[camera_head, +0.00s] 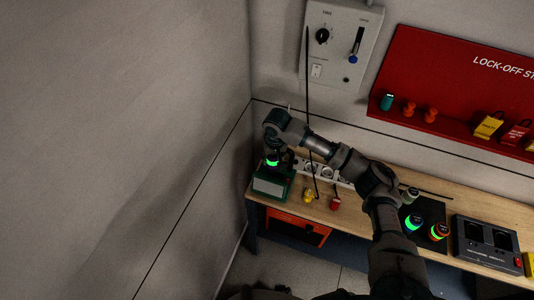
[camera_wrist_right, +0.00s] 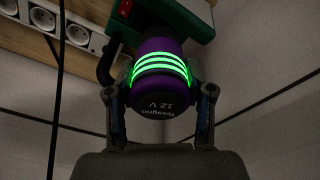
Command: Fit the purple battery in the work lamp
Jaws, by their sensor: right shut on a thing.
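The purple battery (camera_wrist_right: 160,82) has glowing green rings and a dark end cap marked 12 V. My right gripper (camera_wrist_right: 160,118) is shut on it, with a finger on each side. The green work lamp (camera_wrist_right: 184,20), with a red switch, is right behind the battery in the wrist view. The battery's far end meets the lamp there, but I cannot tell how deep it sits. In the head view the lamp (camera_head: 270,184) stands at the bench's left end, with my right gripper (camera_head: 272,159) just above it. My left gripper is not in view.
A power strip (camera_head: 327,172) runs along the back of the bench (camera_head: 385,181). A yellow plug (camera_head: 308,195) and a red one (camera_head: 335,203) lie near the lamp. Other batteries (camera_head: 439,231) stand on a black mat, beside a dark charger (camera_head: 486,243). A wall is close at left.

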